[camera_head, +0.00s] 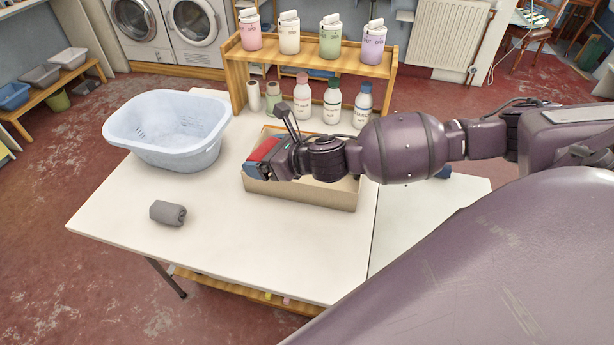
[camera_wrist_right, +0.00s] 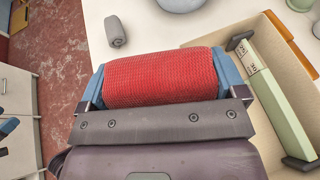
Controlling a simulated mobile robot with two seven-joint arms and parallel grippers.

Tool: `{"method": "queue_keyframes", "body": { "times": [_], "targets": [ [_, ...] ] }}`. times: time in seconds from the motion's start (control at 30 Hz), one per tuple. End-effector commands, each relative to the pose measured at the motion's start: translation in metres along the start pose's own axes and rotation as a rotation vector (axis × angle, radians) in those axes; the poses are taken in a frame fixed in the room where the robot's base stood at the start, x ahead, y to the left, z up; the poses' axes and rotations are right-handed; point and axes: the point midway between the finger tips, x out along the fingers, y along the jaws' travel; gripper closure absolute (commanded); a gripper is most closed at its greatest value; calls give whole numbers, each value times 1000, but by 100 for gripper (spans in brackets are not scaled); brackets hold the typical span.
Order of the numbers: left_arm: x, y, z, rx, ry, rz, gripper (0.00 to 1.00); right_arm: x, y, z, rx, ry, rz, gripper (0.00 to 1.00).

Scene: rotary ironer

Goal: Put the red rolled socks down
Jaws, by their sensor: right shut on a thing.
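The red rolled socks (camera_wrist_right: 160,78) are held between the blue-tipped fingers of my right gripper (camera_wrist_right: 160,80) in the right wrist view. In the head view the red socks (camera_head: 264,149) show partly behind the gripper (camera_head: 262,160), which is at the left end of an open cardboard box (camera_head: 310,194). The gripper is shut on the socks. They appear to be above the box's left edge; the exact height is hard to tell.
A grey roll (camera_head: 168,213) lies on the white table (camera_head: 240,250). A pale blue basin (camera_head: 168,140) stands at the table's back left. Bottles (camera_head: 332,102) stand below a wooden shelf (camera_head: 310,62). The table's front middle is clear.

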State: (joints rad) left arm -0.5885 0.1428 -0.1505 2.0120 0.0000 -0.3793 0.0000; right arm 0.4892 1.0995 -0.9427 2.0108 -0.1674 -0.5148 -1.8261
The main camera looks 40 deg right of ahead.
Motion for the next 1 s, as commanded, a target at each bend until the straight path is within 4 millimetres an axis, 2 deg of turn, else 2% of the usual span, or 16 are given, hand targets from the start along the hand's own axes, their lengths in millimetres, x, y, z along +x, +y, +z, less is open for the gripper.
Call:
{"method": "queue_keyframes", "body": {
  "times": [0.03, 0.2, 0.47, 0.67, 0.8, 1.0],
  "targets": [
    [3, 1, 3, 1, -1, 1, 15, 5, -10, 2, -24, 1, 32, 33],
    [7, 1, 11, 2, -8, 2, 15, 11, -33, 9, -72, 1, 155, 33],
    [10, 2, 22, 3, -21, 3, 15, 10, -67, 19, -131, 3, 312, 33],
    [13, 3, 29, 4, -26, 5, 15, 2, -98, 28, -176, 4, 428, 33],
    [15, 4, 36, 5, -33, 6, 15, -9, -123, 38, -210, 3, 508, 33],
    [18, 5, 43, 5, -44, 8, 15, -27, -149, 51, -244, 1, 590, 33]
  ]
}}
